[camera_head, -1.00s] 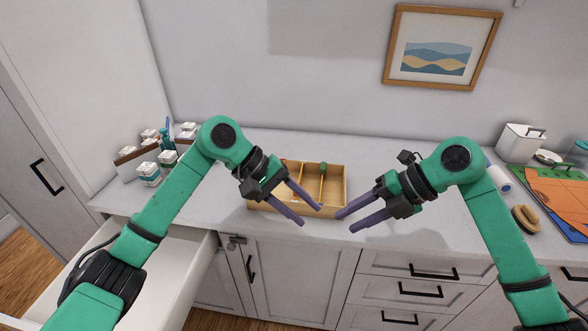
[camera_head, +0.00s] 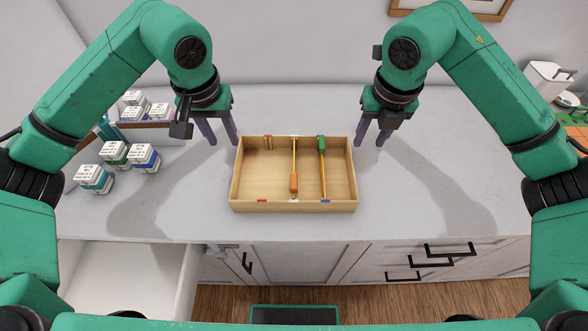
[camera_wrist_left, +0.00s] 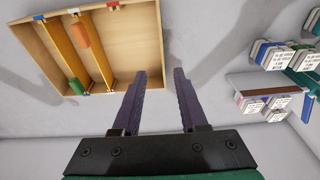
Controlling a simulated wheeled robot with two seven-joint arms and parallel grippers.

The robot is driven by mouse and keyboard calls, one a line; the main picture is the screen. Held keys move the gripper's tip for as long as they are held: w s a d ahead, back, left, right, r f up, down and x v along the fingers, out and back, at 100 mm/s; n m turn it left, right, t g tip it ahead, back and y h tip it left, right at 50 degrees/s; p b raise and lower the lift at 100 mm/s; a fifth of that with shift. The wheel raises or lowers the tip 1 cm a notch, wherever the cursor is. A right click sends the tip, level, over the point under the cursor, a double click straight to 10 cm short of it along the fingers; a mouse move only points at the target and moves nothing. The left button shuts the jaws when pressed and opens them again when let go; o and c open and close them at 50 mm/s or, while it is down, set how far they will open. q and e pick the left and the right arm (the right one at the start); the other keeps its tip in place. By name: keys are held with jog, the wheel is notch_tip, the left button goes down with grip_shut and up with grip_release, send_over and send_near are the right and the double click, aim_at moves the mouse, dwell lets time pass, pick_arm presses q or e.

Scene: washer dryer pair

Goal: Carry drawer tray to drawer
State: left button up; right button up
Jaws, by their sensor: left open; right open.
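My right gripper (camera_head: 370,145) is open and points down just right of the tray. The left wrist view shows the tray (camera_wrist_left: 135,35) beside my open left fingers (camera_wrist_left: 158,75), with nothing between them. The open drawer (camera_head: 130,280) is at the lower left, below the counter, and looks empty where visible.
Several small labelled jars (camera_head: 115,155) stand on the counter at left, near a rack. Closed cabinet doors (camera_head: 300,262) and drawers with black handles (camera_head: 430,262) are below the counter. A white canister (camera_head: 548,80) stands at right. The counter in front of the tray is clear.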

pick_arm(q)
send_over(236, 166)
notch_tip(236, 166, down, 5)
pick_arm(e)
send_over(353, 166)
jog(key=s, duration=0.1)
notch_tip(353, 166, down, 5)
pick_arm(q)
notch_tip(353, 166, down, 9)
jog(key=shift+w+a, duration=0.1)
jog(key=shift+w, duration=0.05)
pick_arm(e)
jog(key=f, duration=0.6)
jog(key=w+f, duration=0.1)
jog(key=f, duration=0.2)
pick_arm(q)
jog(key=shift+w+f, duration=0.15)
jog(key=shift+f, duration=0.35)
pick_arm(e)
jog(key=shift+w+f, duration=0.2)
jog(key=shift+f, duration=0.25)
pick_arm(q)
jog(key=shift+r, duration=0.1)
pick_arm(e)
jog(key=shift+s, duration=0.15)
pick_arm(q)
grip_shut()
pick_arm(e)
jog(key=shift+r, duration=0.1)
grip_shut()
